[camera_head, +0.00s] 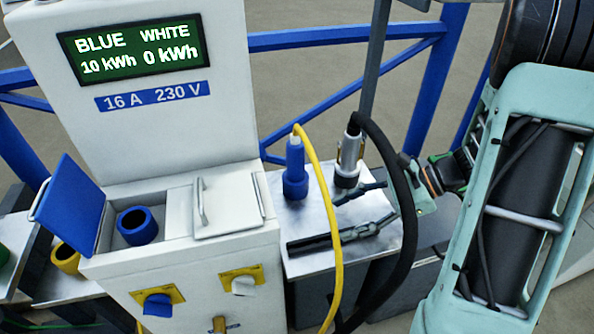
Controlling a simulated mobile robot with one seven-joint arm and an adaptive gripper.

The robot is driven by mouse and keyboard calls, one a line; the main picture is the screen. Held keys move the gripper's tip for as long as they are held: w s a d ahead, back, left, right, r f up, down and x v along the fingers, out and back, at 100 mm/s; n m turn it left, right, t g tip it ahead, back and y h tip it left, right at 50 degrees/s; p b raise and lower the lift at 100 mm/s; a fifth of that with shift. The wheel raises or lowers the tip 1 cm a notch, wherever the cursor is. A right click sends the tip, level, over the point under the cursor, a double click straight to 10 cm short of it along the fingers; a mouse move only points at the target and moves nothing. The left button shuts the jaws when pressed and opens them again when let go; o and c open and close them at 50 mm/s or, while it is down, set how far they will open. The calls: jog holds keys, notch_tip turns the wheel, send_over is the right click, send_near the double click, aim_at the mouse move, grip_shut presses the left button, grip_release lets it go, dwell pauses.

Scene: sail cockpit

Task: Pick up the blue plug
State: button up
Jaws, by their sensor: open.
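The blue plug (295,172) stands upright on a light metal shelf (313,265) to the right of the charging post. A yellow cable rises from its top and loops down in front of the shelf. My gripper (314,222) reaches in from the right, low over the shelf. Its dark fingers are spread open and empty, pointing left, to the right of and nearer than the blue plug. I see no contact with the blue plug. The black cable hides part of my gripper.
A grey-white plug (348,160) with a thick black cable (405,200) stands close right of the blue plug. The post (150,120) has an open blue lid (68,207) by a blue socket (137,225) and a closed white lid (228,206). Blue railings run behind.

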aim_at(296, 164)
jog(key=w+a+m+t+y, duration=0.1)
jog(key=m, duration=0.1)
jog(key=w+a+r+m+t+y+b, duration=0.1)
jog(key=w+a+t+y, duration=0.1)
jog(key=shift+m, duration=0.4)
jog(key=w+r+m+t, duration=0.1)
jog(key=t, duration=0.1)
jog(key=w+m+t+y, duration=0.1)
jog(key=w+m, duration=0.1)
jog(key=w+r+m+t+y, duration=0.1)
jog(key=t, duration=0.1)
jog(key=shift+w+d+r+t+b, duration=0.3)
jog(key=shift+d+b, duration=0.05)
jog(key=shift+b, duration=0.05)
jog(key=x, duration=0.5)
jog(key=shift+w+b, duration=0.1)
jog(key=shift+b, duration=0.3)
jog(key=b+x, duration=0.1)
jog(key=x, duration=0.3)
jog(key=shift+a+f, duration=0.15)
jog(key=shift+a, duration=0.1)
jog(key=shift+w+a, duration=0.2)
jog(key=shift+a, duration=0.2)
grip_shut()
